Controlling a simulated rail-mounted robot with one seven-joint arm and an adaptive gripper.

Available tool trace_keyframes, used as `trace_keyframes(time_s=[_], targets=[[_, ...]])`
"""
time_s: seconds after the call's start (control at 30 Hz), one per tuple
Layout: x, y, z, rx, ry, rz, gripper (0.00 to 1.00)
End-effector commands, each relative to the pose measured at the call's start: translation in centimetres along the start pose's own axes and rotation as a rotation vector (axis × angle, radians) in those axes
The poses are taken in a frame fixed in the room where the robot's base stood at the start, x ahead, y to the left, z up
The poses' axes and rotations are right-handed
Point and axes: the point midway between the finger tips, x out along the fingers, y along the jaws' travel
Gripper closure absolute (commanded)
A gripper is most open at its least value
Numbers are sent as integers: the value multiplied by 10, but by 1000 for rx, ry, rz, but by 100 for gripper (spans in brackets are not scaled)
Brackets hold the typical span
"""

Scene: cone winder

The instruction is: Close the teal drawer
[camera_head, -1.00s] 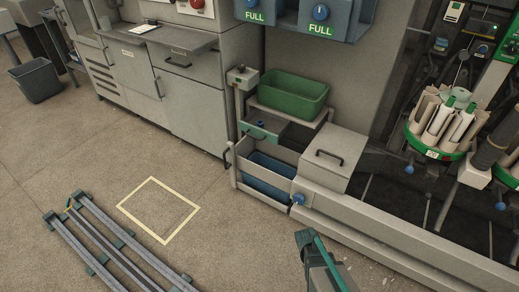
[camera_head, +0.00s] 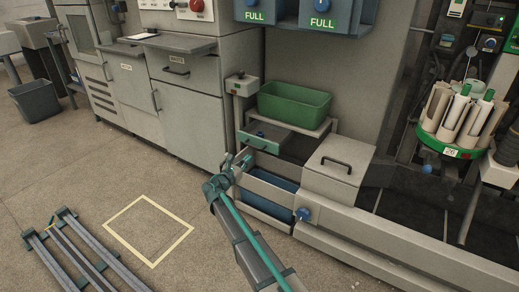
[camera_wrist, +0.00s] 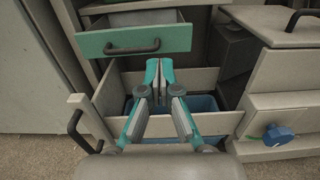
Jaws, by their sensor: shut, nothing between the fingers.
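The teal drawer (camera_head: 259,139) stands partly pulled out below the green bin. Its teal front with a dark bar handle shows at the top of the wrist view (camera_wrist: 135,40), with part of its inside visible behind. My gripper (camera_head: 243,162) is shut and empty in front of the drawer unit. In the wrist view my fingertips (camera_wrist: 159,66) appear just below the right half of the teal front, over the open lower drawer. I cannot tell whether they touch the teal front.
The grey lower drawer (camera_wrist: 190,77) is also pulled out, with a blue bin (camera_wrist: 205,103) inside. A green bin (camera_head: 293,102) sits above the teal drawer. A grey lidded box (camera_head: 338,160) and a blue knob (camera_head: 303,214) are at right.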

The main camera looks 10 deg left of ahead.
Motion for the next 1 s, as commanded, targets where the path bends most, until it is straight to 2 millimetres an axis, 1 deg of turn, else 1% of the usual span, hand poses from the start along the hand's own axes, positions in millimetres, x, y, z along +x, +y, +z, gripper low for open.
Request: trace_keyframes(time_s=[0.17, 0.27, 0.37, 0.7, 0.9, 1.0], targets=[[8, -1, -2, -36, 3, -2, 100], [20, -1, -3, -34, 4, -4, 100], [36, 0, -4, -33, 4, -3, 100], [102, -1, -6, -31, 5, -5, 100], [128, -1, -5, -32, 5, -3, 100], [136, -2, -4, -32, 5, -3, 100]])
